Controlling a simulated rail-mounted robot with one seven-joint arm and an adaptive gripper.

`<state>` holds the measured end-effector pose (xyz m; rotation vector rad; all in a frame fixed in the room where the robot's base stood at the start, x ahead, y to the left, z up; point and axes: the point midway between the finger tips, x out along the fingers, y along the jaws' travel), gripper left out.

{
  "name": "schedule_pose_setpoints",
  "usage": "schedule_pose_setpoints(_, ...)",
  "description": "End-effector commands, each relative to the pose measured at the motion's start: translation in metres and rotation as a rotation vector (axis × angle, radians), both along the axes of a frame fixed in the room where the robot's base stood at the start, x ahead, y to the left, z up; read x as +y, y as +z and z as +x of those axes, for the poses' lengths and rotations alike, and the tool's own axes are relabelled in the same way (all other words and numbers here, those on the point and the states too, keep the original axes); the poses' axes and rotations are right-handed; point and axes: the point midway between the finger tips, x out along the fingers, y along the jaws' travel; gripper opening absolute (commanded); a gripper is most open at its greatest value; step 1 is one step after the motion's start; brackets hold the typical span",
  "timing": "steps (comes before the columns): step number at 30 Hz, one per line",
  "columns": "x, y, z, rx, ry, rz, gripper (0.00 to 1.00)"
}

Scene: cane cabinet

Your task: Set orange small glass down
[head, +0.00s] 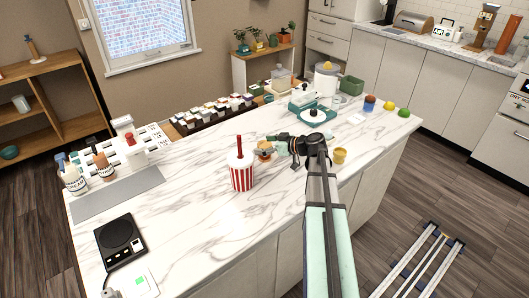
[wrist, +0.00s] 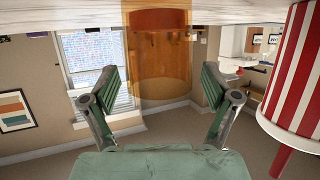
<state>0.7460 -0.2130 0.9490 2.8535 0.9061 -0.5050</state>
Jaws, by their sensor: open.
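The orange small glass (wrist: 155,62) is see-through and shows upside down in the wrist view, with its base at the counter's edge line, so it appears to stand upright on the counter. My gripper (wrist: 160,80) is open, with one finger on each side of the glass and a visible gap to each. In the head view the orange glass (head: 265,148) is on the marble counter (head: 200,225), partly hidden by my gripper (head: 268,147). I cannot tell from the head view how deep it sits between the fingers.
A red-and-white striped cup (head: 241,178) with a lid and straw stands close to the left of the glass; it also shows in the wrist view (wrist: 298,70). A black scale (head: 120,240) lies at front left. The counter's front middle is clear.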

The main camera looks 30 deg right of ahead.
Motion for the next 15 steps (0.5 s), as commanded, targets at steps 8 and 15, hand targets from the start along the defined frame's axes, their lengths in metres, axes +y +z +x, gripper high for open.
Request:
schedule_pose_setpoints(8,-0.0004,-0.0003,-0.0005,0.000,-0.001,0.000,0.41)
schedule_pose_setpoints(15,-0.0004,0.0000,-0.0006,-0.001,0.000,0.001,0.08)
